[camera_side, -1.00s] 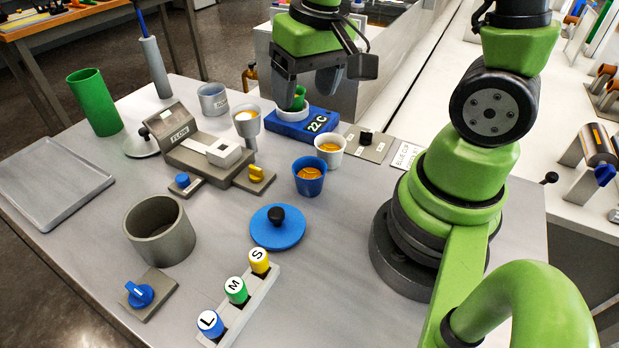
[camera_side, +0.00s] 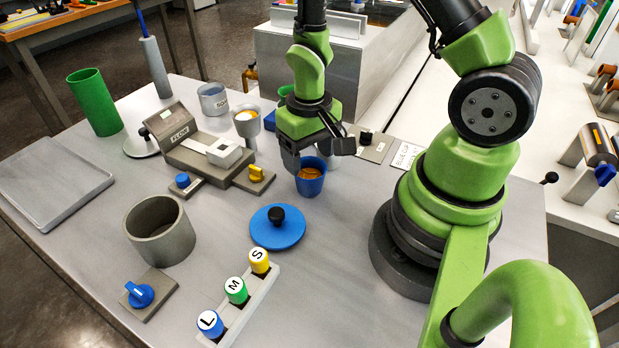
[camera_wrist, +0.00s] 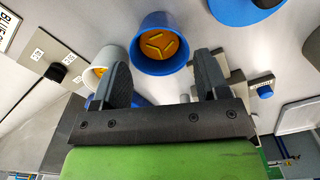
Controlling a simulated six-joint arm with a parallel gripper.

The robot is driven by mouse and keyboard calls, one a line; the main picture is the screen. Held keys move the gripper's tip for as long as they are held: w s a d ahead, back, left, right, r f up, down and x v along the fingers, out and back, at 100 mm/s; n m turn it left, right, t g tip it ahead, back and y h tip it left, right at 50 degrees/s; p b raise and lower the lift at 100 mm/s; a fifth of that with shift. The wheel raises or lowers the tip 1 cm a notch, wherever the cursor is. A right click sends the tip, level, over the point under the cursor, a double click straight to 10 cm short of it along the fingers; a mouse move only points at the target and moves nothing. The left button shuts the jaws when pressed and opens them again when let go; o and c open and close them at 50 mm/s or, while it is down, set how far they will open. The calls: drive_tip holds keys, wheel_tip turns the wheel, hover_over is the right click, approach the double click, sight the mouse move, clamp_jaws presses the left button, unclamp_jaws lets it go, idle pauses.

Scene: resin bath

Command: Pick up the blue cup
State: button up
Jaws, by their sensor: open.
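The blue cup (camera_side: 311,179) stands upright on the grey table, with an orange three-spoked shape inside. It also shows at the top of the wrist view (camera_wrist: 161,67), beyond and between my fingertips. My gripper (camera_side: 303,163) is open and empty, above and just behind the blue cup, its fingers pointing down. In the wrist view my two fingers (camera_wrist: 162,68) are spread wide. In the side view my gripper hides part of the cup's far rim.
A white cup (camera_wrist: 99,68) stands close to my left finger in the wrist view. A blue lid with a black knob (camera_side: 277,227) lies in front of the cup. The grey FLOW device (camera_side: 195,150) stands to the left. A rack of lettered cylinders (camera_side: 240,305) lies nearer.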

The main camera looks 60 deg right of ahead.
sight(310, 168)
drive_tip(key=shift+f, duration=1.95)
drive_tip(key=shift+c, duration=0.2)
drive_tip(key=c, duration=0.5)
drive_tip(key=shift+r, duration=0.1)
